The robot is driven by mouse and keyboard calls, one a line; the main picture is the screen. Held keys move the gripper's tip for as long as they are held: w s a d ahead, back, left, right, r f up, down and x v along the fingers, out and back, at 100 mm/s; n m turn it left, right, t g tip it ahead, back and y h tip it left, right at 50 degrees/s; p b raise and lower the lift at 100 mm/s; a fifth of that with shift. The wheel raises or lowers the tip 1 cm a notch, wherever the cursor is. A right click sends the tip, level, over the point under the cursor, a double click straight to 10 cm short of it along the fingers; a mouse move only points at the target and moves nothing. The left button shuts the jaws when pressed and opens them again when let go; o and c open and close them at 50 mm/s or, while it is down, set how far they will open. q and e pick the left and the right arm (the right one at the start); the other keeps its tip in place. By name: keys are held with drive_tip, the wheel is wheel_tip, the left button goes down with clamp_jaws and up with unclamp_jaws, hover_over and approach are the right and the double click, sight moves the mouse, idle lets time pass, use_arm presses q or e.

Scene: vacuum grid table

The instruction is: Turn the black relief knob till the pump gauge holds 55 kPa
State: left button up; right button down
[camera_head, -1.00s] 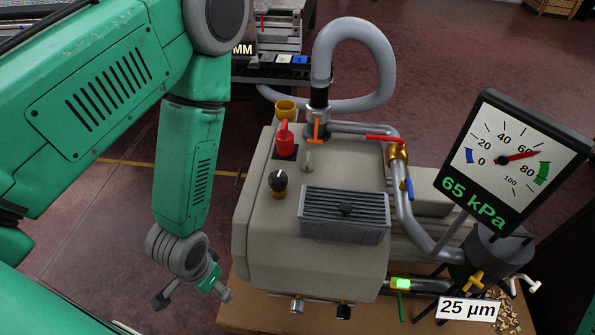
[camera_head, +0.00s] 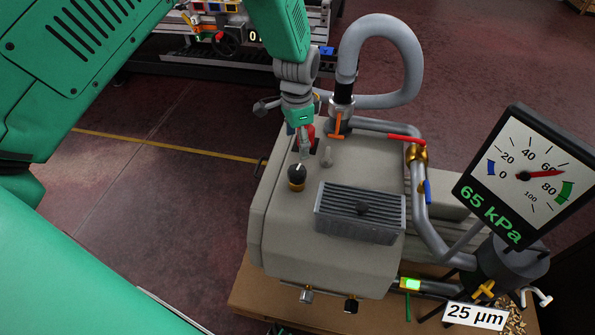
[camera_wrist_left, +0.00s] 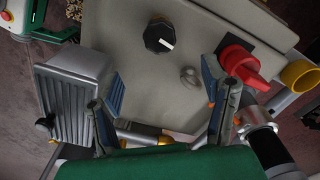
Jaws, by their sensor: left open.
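The black relief knob (camera_head: 297,173) sits on a brass base on top of the beige pump housing, with a white pointer mark. In the left wrist view the knob (camera_wrist_left: 159,36) lies beyond the fingertips. My left gripper (camera_head: 304,148) is open and empty, just behind the knob in the head view and apart from it. In the left wrist view its fingers (camera_wrist_left: 163,88) stand wide apart. The pump gauge (camera_head: 525,175) shows 65 kPa in green digits, with its red needle between 60 and 80. My right gripper is not in view.
The red knob (camera_head: 308,133) is partly hidden behind my left gripper; in the wrist view it shows clearly (camera_wrist_left: 240,62). A ribbed grey box (camera_head: 360,212) is right of the black knob. A grey hose (camera_head: 382,50) and pipes with coloured levers stand behind and right.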

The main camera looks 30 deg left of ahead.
sight(297, 170)
use_arm(q)
wheel_tip(297, 170, down, 12)
drive_tip(key=shift+f+b, duration=0.15)
drive_tip(key=shift+b, duration=0.45)
drive_tip(key=c, duration=1.2)
